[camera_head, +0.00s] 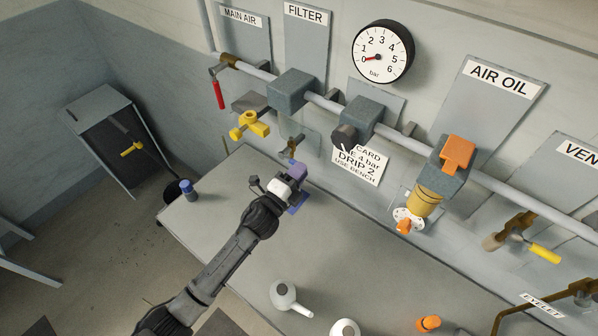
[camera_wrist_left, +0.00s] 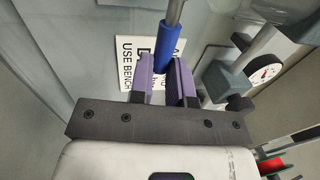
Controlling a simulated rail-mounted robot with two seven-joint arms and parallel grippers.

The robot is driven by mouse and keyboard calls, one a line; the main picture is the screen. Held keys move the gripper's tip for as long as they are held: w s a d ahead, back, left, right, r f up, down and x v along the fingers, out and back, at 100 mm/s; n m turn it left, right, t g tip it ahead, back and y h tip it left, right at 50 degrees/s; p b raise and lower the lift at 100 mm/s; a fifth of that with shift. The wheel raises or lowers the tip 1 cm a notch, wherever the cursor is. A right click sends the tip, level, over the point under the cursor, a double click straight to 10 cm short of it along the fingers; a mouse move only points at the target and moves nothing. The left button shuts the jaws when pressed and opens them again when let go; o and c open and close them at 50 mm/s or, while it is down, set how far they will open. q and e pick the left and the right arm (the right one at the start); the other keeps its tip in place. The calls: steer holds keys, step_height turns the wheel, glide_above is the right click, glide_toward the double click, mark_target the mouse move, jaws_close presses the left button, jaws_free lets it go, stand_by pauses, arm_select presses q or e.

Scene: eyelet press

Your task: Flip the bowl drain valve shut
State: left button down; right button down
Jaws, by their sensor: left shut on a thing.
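The bowl drain valve (camera_head: 292,146) is a small brownish fitting low on the wall under the filter. Its lever is a grey rod with a blue grip (camera_wrist_left: 167,48), most of which my gripper hides in the head view. My left gripper (camera_head: 296,188) has purple finger pads and reaches up to the lever from the bench side. In the left wrist view its fingers (camera_wrist_left: 165,85) are shut on the blue grip, one on each side. The rod runs up out of that picture. My right gripper is in neither view.
A pipe on the wall carries a red lever (camera_head: 218,95), a yellow handle (camera_head: 250,125) and the orange-topped air oil unit (camera_head: 459,154). A gauge (camera_head: 383,52) hangs above. White vessels (camera_head: 283,294) stand on the grey bench (camera_head: 330,240), whose middle is mostly clear.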

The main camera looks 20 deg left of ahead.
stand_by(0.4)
arm_select(q)
steer(key=c, duration=1.4)
jaws_free()
steer(key=o, duration=0.3)
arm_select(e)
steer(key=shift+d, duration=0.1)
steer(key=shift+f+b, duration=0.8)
arm_select(q)
steer(key=shift+v, duration=6.9)
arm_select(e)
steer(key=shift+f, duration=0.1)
arm_select(q)
steer(key=shift+f, duration=0.1)
